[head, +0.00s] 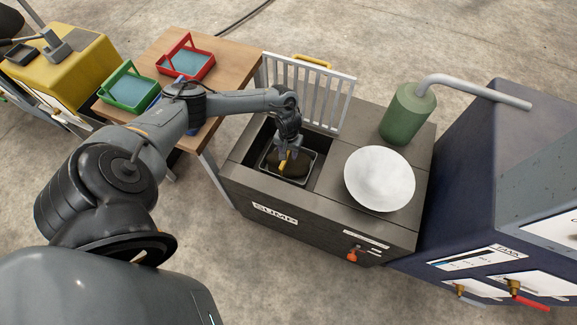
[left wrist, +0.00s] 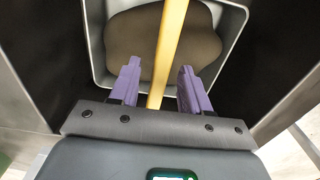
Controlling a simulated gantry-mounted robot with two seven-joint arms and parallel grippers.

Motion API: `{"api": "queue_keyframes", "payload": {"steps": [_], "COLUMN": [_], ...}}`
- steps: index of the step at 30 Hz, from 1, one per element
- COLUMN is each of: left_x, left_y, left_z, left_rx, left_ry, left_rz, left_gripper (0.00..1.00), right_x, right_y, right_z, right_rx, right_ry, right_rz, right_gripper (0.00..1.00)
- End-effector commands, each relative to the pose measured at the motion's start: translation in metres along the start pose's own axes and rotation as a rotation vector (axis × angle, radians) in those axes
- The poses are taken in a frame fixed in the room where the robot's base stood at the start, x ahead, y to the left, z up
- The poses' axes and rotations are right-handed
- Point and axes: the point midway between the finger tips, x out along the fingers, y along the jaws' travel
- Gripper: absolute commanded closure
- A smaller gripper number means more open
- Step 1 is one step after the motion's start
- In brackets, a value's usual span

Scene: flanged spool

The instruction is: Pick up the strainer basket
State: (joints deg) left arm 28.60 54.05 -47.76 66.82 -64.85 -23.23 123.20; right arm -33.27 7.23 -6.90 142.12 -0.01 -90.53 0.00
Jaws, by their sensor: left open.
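The strainer basket (head: 312,168) is a grey square tray with a dark brown mass inside, sitting in the open well of the sump box (head: 250,190). In the left wrist view the basket (left wrist: 94,60) has a yellow bar handle (left wrist: 172,30) crossing over it. My left gripper (head: 289,145) reaches down into the well from above. In the left wrist view its purple fingers (left wrist: 157,78) are open, one on each side of the handle, with gaps visible. My right gripper is out of view.
A white grate (head: 306,92) with a yellow handle stands upright behind the well. A wooden table (head: 232,62) holds red (head: 187,57) and green (head: 128,88) trays.

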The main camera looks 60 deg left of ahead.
Motion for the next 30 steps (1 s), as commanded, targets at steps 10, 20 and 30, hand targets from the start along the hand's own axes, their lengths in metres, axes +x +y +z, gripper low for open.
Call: {"api": "queue_keyframes", "payload": {"steps": [10, 20, 30], "left_x": [0.0178, 0.0177, 0.0173], "left_y": [0.0011, 0.0008, 0.001], "left_z": [0.0006, 0.0007, 0.0004], "left_rx": [0.001, 0.001, 0.001], "left_ry": [0.0, 0.0, 0.0], "left_rz": [0.002, 0.001, 0.001], "left_gripper": [0.53, 0.95, 1.0], "right_x": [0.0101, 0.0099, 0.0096], "right_y": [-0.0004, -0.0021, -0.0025], "right_z": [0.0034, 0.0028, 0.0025], "right_rx": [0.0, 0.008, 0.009], "right_ry": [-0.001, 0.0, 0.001], "right_rz": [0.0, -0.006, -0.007], "right_gripper": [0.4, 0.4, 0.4]}}
